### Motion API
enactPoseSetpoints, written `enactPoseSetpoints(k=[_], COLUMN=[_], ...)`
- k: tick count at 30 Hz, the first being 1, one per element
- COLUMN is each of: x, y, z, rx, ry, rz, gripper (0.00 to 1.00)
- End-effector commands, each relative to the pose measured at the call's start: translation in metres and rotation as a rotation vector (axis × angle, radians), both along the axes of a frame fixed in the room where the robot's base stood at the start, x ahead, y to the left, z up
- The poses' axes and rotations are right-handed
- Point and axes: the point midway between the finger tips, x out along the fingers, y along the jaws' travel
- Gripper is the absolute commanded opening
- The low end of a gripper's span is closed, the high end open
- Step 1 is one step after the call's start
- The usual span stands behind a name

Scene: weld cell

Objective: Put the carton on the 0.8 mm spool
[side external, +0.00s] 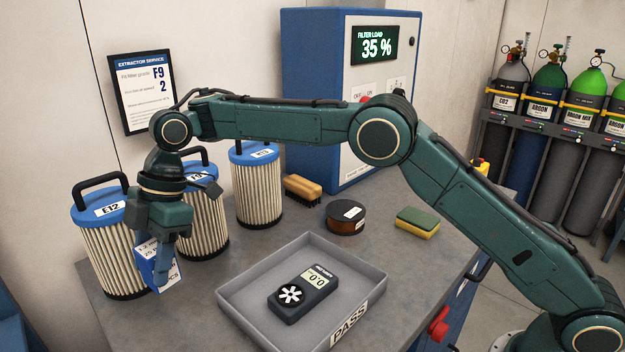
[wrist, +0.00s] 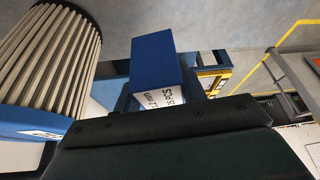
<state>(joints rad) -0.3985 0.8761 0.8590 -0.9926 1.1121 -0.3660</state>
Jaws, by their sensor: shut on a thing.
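The carton (side external: 148,262) is a small blue and white box with printed text, partly covered by the jaws. My gripper (side external: 163,270) points down and is shut on it, in front of the filter marked E12 at the left. In the wrist view the carton's blue end and white printed side (wrist: 152,70) show beyond the gripper's dark body. I cannot tell whether the carton is clear of the bench. A dark spool (side external: 347,218) with copper-coloured sides lies flat on the bench behind the tray; its label is too small to read. Its top is bare.
Several pleated filters (side external: 258,190) with blue caps stand at the left and back. A grey tray (side external: 238,306) marked PASS holds a meter (side external: 303,294). A brush (side external: 302,190) and a sponge (side external: 417,223) flank the spool. A blue cabinet (side external: 318,100) stands behind.

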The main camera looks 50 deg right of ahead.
Motion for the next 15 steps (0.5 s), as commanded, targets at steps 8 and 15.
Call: enactPoseSetpoints(k=[8, 15], x=[0.013, 0.03], y=[-0.034, -0.102], z=[0.003, 0.007], rx=[-0.004, -0.011], ry=[-0.002, -0.002], rz=[-0.015, -0.039], gripper=[0.16, 0.16])
